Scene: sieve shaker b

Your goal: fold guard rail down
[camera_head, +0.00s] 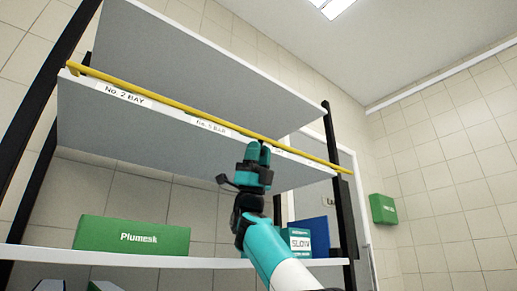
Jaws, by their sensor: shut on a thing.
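The yellow guard rail (180,104) runs across the front of the shelf (105,116) labelled "No. 2 BAY", from the upper left to the right post. My gripper (258,150) is raised to the rail right of its middle, with its fingertips at the bar. It is shut on the rail. The fingers hide the short stretch of bar between them. The rail lies along the shelf's front edge, close to its top.
A lower white shelf (130,256) holds a green "Plumesk" box (132,235), a "SLOW" box (300,242) and a blue item (317,232). Black posts (343,190) stand at both ends. A green box (383,209) hangs on the right wall. Space in front of the rail looks clear.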

